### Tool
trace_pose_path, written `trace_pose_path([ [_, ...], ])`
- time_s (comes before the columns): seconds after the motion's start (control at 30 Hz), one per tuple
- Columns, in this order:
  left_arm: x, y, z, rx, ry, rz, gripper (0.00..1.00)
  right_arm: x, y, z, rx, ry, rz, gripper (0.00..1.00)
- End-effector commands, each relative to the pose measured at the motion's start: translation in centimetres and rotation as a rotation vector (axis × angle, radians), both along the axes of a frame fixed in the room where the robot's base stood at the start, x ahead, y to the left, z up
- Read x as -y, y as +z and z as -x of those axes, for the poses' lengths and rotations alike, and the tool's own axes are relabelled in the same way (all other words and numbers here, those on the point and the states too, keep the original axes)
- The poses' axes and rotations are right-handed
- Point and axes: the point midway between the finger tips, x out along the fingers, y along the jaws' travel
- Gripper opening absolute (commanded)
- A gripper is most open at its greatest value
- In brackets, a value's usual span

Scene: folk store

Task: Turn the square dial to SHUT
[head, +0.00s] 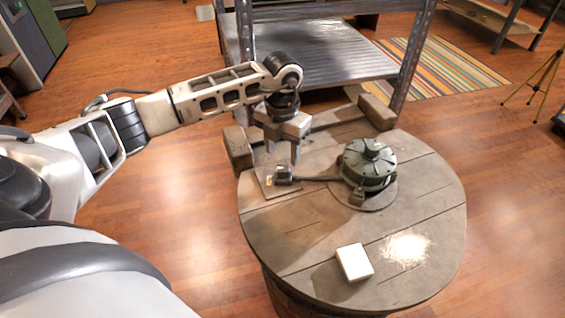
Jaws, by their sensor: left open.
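A dark green round housing (369,165) with a ribbed top stands on the round wooden table (300,260). A dark bar (318,179) runs left from it to a small dark block (283,174) over a thin square plate (267,185). A small pale mark shows on that plate, too small to read. I cannot tell which part is the square dial, and no SHUT lettering is legible. My left gripper (283,153) is open, pointing down just above the small block, with nothing visible between its fingers. My right gripper is not in view.
A white square block (354,262) lies on the front of the table, beside a bright patch (407,248). A wooden beam with end blocks (376,112) runs along the table's back edge. A metal shelf (310,50) stands behind. The table's front left is clear.

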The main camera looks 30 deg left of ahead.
Motion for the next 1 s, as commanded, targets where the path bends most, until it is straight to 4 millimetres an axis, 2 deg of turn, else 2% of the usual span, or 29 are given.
trace_pose_path([
  [0.1,0.0,-2.3,0.1,-0.003,0.0,0.001,0.52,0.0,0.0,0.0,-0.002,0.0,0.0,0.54],
  [0.3,0.0,-4.6,0.0,0.0,0.0,0.002,0.52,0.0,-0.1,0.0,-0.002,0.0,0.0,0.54],
  [0.67,0.0,-5.2,0.0,0.001,-0.001,0.001,0.52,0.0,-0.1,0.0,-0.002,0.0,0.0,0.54],
  [0.7,0.0,-5.2,0.0,0.001,-0.001,0.001,0.49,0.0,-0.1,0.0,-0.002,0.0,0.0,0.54],
  [0.8,0.0,-5.2,0.0,0.001,-0.001,0.001,0.22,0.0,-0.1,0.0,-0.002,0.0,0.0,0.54],
  [0.87,0.0,-5.2,0.0,0.001,-0.001,0.001,0.07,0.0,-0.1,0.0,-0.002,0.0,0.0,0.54],
  [1.0,0.0,-5.2,0.0,0.001,-0.002,0.001,0.07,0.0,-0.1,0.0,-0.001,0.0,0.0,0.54],
])
